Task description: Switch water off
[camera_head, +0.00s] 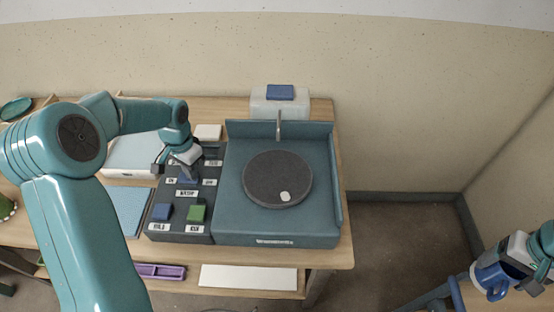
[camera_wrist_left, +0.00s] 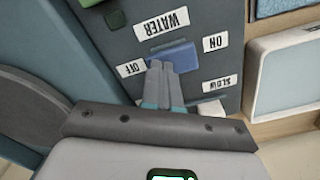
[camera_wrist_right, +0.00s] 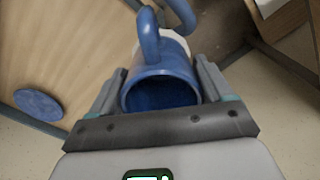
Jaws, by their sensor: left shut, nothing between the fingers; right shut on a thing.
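The dark control panel (camera_head: 180,228) stands left of the teal wheel basin. Its blue water switch (camera_wrist_left: 178,56) sits above the WATER label in the head view, between ON and OFF labels. My left gripper (camera_head: 187,170) is shut and empty. Its fingertips (camera_wrist_left: 160,66) are at the switch, over its OFF-label side in the left wrist view; I cannot tell whether they touch. The tap (camera_head: 279,125) stands at the back of the basin; I cannot make out any water stream. My right gripper (camera_wrist_right: 161,68) is shut on a blue mug (camera_head: 492,277), at far right in the head view.
The basin (camera_head: 275,229) holds a dark round wheel (camera_head: 262,176) with a small pale lump (camera_head: 285,196). Blue (camera_head: 162,211) and green (camera_head: 197,213) buttons are at the panel's front. A blue disc (camera_wrist_right: 38,105) lies on wood near the mug.

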